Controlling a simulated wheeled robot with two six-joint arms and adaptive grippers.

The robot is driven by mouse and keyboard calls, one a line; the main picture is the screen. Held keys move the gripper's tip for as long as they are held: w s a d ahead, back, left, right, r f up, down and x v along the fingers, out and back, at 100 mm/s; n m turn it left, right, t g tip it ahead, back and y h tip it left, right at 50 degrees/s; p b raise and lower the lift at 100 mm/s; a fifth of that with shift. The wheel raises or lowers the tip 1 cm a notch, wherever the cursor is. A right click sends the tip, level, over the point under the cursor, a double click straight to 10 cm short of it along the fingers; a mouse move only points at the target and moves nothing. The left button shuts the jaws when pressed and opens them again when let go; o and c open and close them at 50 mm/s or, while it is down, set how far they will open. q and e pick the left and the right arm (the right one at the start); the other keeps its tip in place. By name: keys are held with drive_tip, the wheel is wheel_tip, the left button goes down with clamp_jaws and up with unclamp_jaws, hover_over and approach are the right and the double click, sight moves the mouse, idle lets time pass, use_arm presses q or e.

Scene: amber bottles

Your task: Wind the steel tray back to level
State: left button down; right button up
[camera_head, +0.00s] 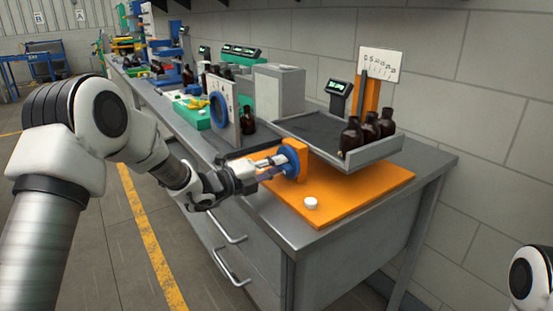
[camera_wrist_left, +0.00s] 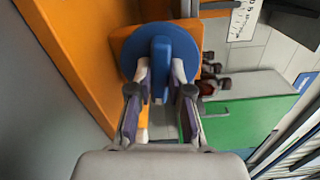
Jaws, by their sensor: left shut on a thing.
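The grey steel tray (camera_head: 372,153) sits over an orange base board (camera_head: 360,200) on the bench. Several dark brown bottles (camera_head: 352,136) stand at its right end; I cannot tell its exact tilt. A blue round knob (camera_head: 291,162) is mounted on an orange block (camera_head: 300,149) at the tray's near left side. My left gripper (camera_head: 275,164) reaches it from the left. In the left wrist view, the fingers (camera_wrist_left: 160,88) are shut on the raised bar of the blue knob (camera_wrist_left: 160,52). My right gripper is out of view.
A white scale card (camera_head: 381,63) on an orange post and a small display (camera_head: 338,88) stand behind the tray. A white cap (camera_head: 311,203) lies on the orange board. A grey box (camera_head: 279,90) and a white panel with a blue ring (camera_head: 219,110) stand left.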

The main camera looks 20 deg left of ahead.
use_arm(q)
drive_tip(key=shift+n+p, duration=0.5)
drive_tip(key=shift+n, duration=0.3)
drive_tip(key=shift+f, duration=0.1)
drive_tip(key=c, duration=1.1)
unclamp_jaws()
drive_tip(key=v, duration=1.2)
drive_tip(key=shift+a, duration=0.1)
